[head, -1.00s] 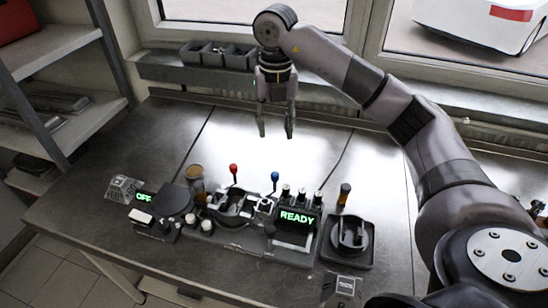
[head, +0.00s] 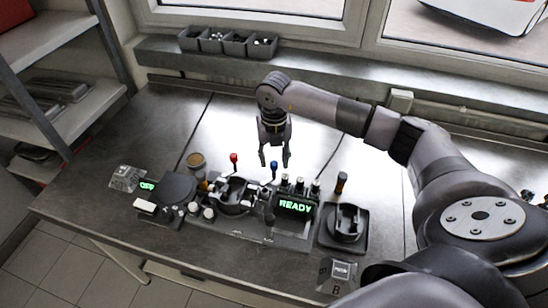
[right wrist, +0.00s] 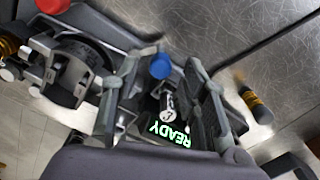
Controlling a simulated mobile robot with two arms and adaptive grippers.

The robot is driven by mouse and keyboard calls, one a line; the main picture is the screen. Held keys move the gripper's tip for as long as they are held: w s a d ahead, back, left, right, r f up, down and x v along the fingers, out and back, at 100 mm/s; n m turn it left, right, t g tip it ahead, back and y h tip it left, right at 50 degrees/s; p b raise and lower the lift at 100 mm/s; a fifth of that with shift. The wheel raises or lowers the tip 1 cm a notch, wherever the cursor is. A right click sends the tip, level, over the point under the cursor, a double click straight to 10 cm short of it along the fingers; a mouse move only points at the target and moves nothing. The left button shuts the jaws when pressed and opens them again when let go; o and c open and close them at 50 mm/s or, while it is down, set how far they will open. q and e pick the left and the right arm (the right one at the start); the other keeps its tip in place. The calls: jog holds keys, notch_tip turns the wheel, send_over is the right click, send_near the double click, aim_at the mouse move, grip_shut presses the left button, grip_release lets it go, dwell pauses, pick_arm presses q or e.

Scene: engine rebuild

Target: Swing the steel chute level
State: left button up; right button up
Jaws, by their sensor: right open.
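My right gripper (head: 274,160) points down over the bench device (head: 235,196), open and empty. In the right wrist view its two fingers (right wrist: 164,68) stand apart, with a blue ball knob (right wrist: 161,66) showing between them. The blue knob (head: 274,167) tops a short lever; a red knob (head: 233,157) stands to its left. I see no contact with the blue knob. Below it in the wrist view is a short bright metal cylinder (right wrist: 168,104). I cannot tell which part is the steel chute; it may be hidden among the dark parts. My left gripper is out of view.
A green READY display (head: 295,206) stands right of the device. A black holder (head: 345,225) is further right, and a dark round unit (head: 177,187) is left. Grey bins (head: 222,42) sit on the sill. The bench behind (head: 225,125) is clear.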

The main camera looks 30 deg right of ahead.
jog(key=shift+w+f, duration=0.1)
jog(key=shift+f, duration=1)
grip_shut()
